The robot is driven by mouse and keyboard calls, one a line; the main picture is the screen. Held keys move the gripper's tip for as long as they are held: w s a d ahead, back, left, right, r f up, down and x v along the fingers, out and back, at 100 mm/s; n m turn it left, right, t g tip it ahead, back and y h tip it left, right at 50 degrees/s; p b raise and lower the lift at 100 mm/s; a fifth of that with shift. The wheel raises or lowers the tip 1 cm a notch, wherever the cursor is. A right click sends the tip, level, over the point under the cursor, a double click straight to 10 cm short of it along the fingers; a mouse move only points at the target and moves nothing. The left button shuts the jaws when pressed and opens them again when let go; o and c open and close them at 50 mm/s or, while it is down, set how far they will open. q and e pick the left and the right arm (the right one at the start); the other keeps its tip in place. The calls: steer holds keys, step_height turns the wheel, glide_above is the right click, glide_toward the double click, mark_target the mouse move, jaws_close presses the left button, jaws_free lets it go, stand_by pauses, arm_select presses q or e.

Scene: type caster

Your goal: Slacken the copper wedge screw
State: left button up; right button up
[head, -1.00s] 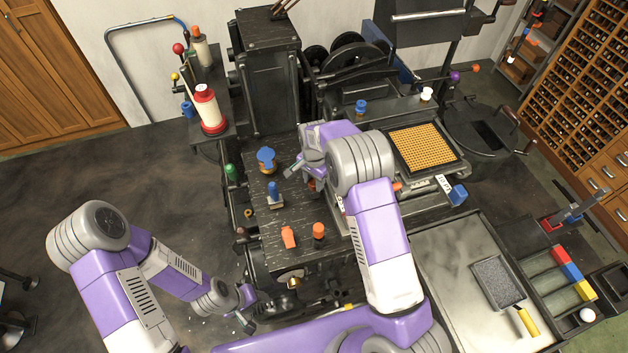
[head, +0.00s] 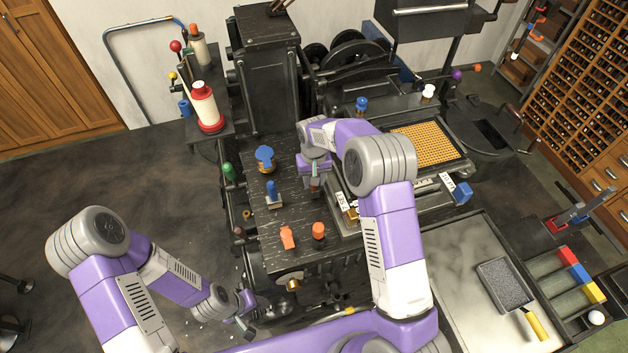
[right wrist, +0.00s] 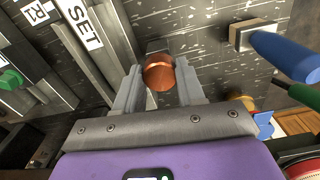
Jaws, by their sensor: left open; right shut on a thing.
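In the right wrist view the round copper head of the wedge screw (right wrist: 160,74) sits between the two grey fingers of my right gripper (right wrist: 158,90), which is shut on it. A dark block shows just beyond the head; the screw's shank is hidden. In the head view my right gripper (head: 315,187) points down over the dark speckled bench top, and I cannot make out the screw there. My left gripper (head: 248,307) is open and empty, low at the bench's front left, away from the screw.
A SET label (right wrist: 85,27) lies on a metal bar beside the right gripper. A blue-handled tool (head: 274,196), a blue-topped pot (head: 265,159) and two orange-topped items (head: 288,238) stand on the bench (head: 295,205). A stone slab (head: 450,285) lies to the right.

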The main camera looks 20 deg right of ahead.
steer(key=n, duration=0.6)
steer(key=shift+b, duration=0.35)
steer(key=n, duration=0.6)
steer(key=shift+n, duration=0.4)
steer(key=n, duration=0.6)
steer(key=shift+f+p, duration=0.1)
steer(key=shift+p, duration=0.25)
steer(key=n+p, duration=0.1)
steer(key=n, duration=0.5)
steer(key=shift+f+n, duration=0.1)
steer(key=shift+n, duration=0.2)
steer(key=o, duration=1.1)
steer(key=shift+c, duration=0.2)
steer(key=shift+r, duration=0.25)
